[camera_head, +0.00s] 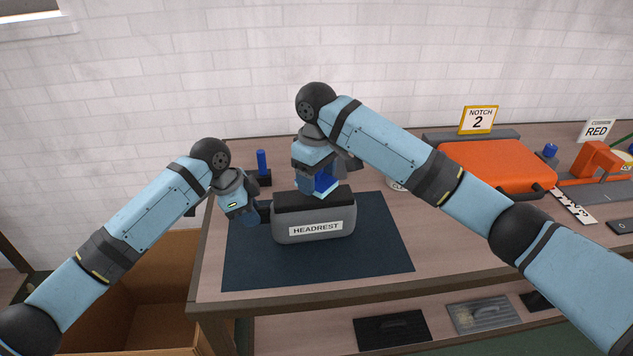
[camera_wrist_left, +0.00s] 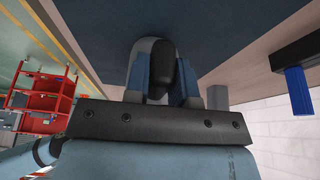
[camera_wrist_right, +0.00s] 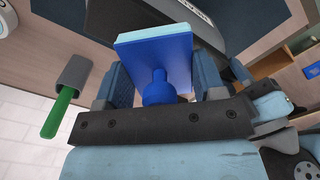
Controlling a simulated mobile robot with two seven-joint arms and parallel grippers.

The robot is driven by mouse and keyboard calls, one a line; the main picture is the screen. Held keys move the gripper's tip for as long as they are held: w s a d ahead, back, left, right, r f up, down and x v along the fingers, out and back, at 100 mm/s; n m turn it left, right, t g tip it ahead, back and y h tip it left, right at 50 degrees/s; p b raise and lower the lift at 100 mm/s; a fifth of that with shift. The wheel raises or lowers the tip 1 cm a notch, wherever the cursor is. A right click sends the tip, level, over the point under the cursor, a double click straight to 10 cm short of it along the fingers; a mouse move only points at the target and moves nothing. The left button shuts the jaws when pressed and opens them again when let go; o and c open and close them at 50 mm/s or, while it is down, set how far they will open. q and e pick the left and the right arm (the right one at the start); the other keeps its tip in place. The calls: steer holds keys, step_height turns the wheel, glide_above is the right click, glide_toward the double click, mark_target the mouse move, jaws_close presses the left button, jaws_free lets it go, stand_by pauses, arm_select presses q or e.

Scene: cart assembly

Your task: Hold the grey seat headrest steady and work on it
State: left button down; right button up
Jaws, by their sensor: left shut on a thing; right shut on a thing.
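The grey headrest (camera_head: 345,221) with a black top and a "HEADREST" label sits upright on a dark blue mat (camera_head: 385,250). My left gripper (camera_head: 257,212) is shut on its left end; the left wrist view shows the grey and black end (camera_wrist_left: 160,62) between the fingers. My right gripper (camera_head: 318,178) is over the headrest's top, shut on the knob of a blue tool (camera_head: 326,185). In the right wrist view the tool (camera_wrist_right: 155,62) is a flat blue block with a light blue face. It is at or just above the black top; I cannot tell if they touch.
A blue handle in a black holder (camera_head: 264,178) stands behind the mat. A cardboard box (camera_head: 150,325) stands left of the table. The mat's right part is clear.

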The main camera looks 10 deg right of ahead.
stand_by(0.3)
arm_select(q)
steer(key=c, duration=0.9)
jaws_free()
